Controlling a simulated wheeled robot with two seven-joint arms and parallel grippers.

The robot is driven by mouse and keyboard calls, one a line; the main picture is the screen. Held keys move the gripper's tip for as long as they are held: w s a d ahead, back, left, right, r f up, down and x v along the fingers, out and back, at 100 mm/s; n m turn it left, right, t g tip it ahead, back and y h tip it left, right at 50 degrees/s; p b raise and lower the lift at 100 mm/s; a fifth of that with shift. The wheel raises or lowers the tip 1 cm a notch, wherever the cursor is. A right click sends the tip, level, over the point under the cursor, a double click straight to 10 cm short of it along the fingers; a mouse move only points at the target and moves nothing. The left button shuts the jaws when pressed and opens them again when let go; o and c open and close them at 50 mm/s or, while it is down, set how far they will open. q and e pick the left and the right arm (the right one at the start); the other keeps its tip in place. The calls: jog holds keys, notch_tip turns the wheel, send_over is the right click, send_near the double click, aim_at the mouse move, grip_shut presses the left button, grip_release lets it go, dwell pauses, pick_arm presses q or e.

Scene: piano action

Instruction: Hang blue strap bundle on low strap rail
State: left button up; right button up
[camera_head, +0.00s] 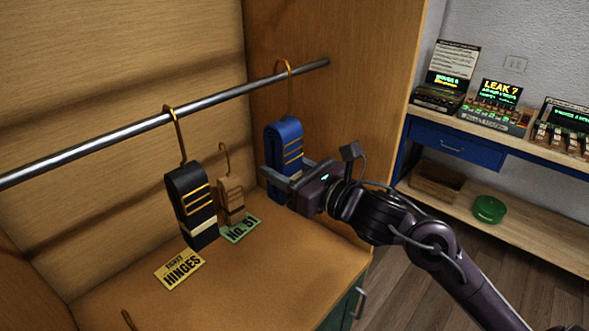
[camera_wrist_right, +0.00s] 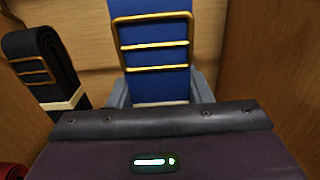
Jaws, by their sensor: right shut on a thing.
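The blue strap bundle (camera_head: 284,143) hangs upright below a brass hook (camera_head: 284,72). The hook's curved top is at the metal strap rail (camera_head: 100,141), near its right end; I cannot tell whether it bears on the rail. My right gripper (camera_head: 284,180) is shut on the lower part of the bundle. In the right wrist view the blue bundle (camera_wrist_right: 156,60) with its brass bands stands between the grey fingers, its lower part hidden by my gripper's body. My left gripper is not in view.
A black strap bundle (camera_head: 191,205) hangs on the rail to the left. A smaller tan bundle (camera_head: 231,197) with a hook is behind it. A yellow HINGES card (camera_head: 180,269) and a green card (camera_head: 240,229) lie on the wooden surface. The cabinet's side wall (camera_head: 350,90) is close on the right.

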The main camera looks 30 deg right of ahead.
jog(key=w+a+f+b, duration=0.1)
jog(key=w+a+f, duration=0.1)
jog(key=w, duration=0.3)
jog(key=shift+f, duration=0.5)
dwell(0.3)
jog(key=o, duration=1.2)
jog(key=b+v, duration=0.3)
jog(key=v, duration=0.3)
jog(key=shift+s+f, duration=0.15)
jog(key=shift+s, duration=0.1)
jog(key=shift+s+d+b, duration=0.25)
jog(key=shift+s+b, duration=0.1)
jog(key=shift+s, duration=0.25)
